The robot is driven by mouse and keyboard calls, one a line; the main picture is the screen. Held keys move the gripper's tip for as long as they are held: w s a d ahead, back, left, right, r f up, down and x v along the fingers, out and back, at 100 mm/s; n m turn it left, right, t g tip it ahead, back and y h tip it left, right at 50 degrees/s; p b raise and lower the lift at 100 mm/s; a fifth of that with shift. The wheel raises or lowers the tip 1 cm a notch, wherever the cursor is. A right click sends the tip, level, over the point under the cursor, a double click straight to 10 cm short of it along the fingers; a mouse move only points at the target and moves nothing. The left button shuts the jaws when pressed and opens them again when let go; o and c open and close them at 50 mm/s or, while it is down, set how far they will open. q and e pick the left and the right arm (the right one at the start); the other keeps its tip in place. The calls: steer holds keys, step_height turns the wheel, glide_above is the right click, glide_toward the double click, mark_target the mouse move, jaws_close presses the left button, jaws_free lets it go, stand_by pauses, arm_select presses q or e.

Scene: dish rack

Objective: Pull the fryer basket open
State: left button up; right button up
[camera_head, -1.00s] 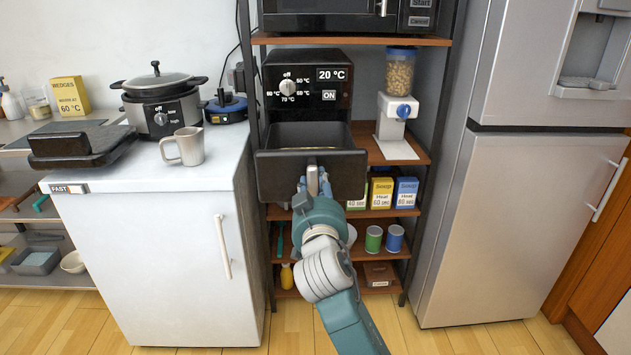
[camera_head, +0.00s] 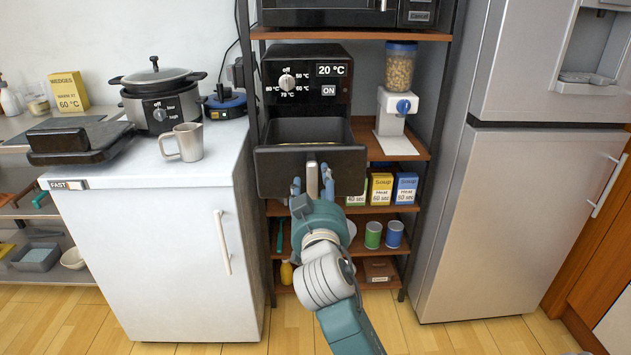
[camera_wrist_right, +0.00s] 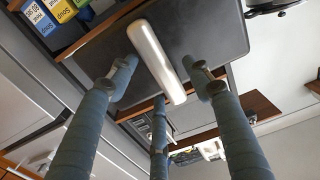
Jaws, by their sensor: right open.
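The black fryer (camera_head: 305,85) stands on the middle shelf of the rack, with a dial and a 20 °C display. Its basket (camera_head: 275,175) sticks out toward me, its open top showing behind the front panel. The light upright handle (camera_head: 312,178) is on the panel's middle. My right gripper (camera_head: 313,185) is open in front of the panel, its fingers spread on both sides of the handle. In the right wrist view, the handle (camera_wrist_right: 155,58) lies between the open fingers (camera_wrist_right: 163,85), with gaps at both sides. My left gripper is not in view.
A food dispenser (camera_head: 396,95) stands right of the fryer. Soup boxes (camera_head: 381,190) and cans (camera_head: 373,235) sit on lower shelves. A white counter (camera_head: 150,180) with a cup (camera_head: 184,143) is at left, a fridge (camera_head: 530,200) at right.

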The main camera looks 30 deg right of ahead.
steer(key=v, duration=1)
